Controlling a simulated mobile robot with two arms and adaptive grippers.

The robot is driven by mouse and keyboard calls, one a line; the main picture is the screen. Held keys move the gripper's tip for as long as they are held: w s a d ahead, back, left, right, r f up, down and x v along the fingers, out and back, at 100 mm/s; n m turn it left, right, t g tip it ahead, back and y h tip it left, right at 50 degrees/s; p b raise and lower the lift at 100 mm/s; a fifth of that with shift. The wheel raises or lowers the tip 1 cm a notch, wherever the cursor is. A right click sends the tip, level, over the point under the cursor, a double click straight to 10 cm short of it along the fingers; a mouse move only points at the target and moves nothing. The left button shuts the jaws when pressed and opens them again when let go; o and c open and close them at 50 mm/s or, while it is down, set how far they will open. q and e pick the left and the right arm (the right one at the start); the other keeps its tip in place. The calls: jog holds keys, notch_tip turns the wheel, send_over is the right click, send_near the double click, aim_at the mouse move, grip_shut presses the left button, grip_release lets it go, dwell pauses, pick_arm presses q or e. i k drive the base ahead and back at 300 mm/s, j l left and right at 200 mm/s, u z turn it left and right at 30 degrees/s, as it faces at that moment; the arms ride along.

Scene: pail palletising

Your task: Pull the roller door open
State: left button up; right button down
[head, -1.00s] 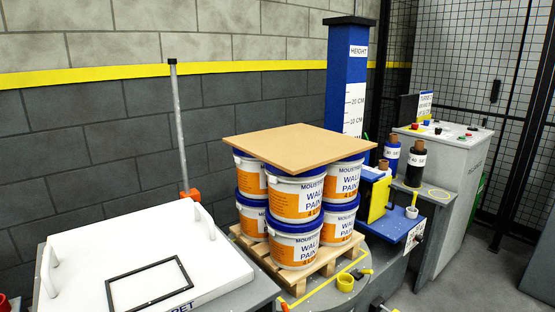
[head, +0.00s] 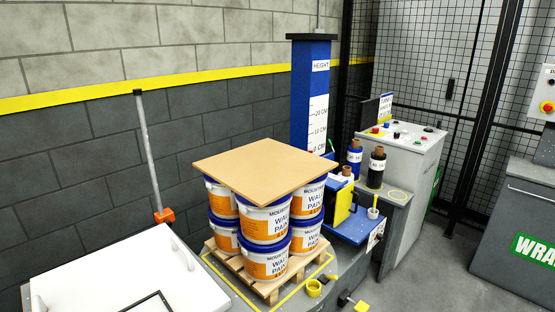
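I cannot make out a roller door for certain in the head view. A black-framed mesh fence (head: 425,45) stands at the back right, with a dark handle-like part (head: 450,89) on it. At the right edge is a grey cabinet (head: 510,215) with a green sign starting "WRA" and a horizontal bar (head: 530,193) across its upper front; the picture edge cuts it off. Neither of my grippers is in view.
Stacked paint pails (head: 265,222) stand on a wooden pallet (head: 272,290) under a brown board (head: 258,170). A blue height post (head: 312,95) and a grey control console (head: 410,150) stand behind. A white panel (head: 130,275) is at lower left. Grey floor (head: 420,275) is clear at lower right.

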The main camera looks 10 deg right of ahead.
aim_at(345, 195)
jog(key=i+l+u, duration=0.1)
jog(key=i+l, duration=0.3)
jog(key=l, duration=0.25)
jog(key=i+l+u, duration=0.15)
jog(key=i+l, duration=0.2)
jog(key=l, duration=0.3)
jog(key=j+u, duration=0.05)
